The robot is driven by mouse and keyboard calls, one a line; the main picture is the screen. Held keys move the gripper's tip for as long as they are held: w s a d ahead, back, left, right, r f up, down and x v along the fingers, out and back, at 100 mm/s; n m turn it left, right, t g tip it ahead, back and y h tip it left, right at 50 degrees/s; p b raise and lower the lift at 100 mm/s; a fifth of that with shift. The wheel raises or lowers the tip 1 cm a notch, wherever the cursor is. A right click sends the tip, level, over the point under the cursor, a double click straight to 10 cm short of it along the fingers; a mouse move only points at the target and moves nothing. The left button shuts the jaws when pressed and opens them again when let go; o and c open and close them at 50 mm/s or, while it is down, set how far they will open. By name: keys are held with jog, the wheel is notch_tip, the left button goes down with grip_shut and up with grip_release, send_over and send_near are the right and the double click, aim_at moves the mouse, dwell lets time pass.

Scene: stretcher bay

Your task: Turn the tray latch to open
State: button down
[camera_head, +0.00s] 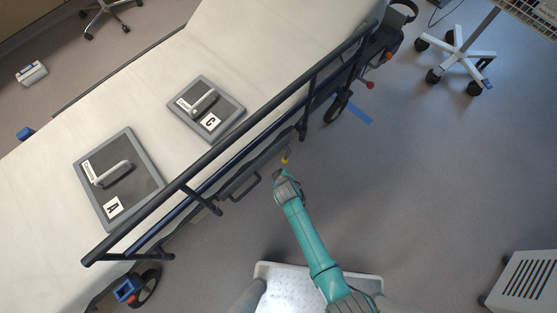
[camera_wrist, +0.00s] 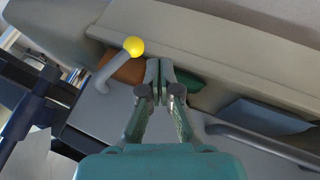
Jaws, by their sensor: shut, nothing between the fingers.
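The latch is a grey lever with a yellow ball end (camera_wrist: 134,46) at upper left in the wrist view. Its arm lies over an orange patch (camera_wrist: 126,71), and a green patch (camera_wrist: 190,82) is to the right, partly hidden behind my fingers. In the head view the yellow ball (camera_head: 285,160) shows below the stretcher's side rail. My gripper (camera_wrist: 158,64) is shut and empty, with its fingertips just right of the ball and apparently apart from it. In the head view my gripper (camera_head: 279,174) is just below the ball. The tray front has a dark bar handle (camera_wrist: 262,141).
The stretcher's dark side rail (camera_head: 220,147) runs diagonally above the latch. Two grey cases marked A (camera_head: 143,166) and C (camera_head: 228,103) lie on the mattress. A blue patch (camera_wrist: 260,115) is near the bar handle.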

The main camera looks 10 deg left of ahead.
jog(key=s+r, duration=0.5)
jog(key=s, duration=0.2)
jog(key=shift+a, duration=0.15)
dwell(0.5)
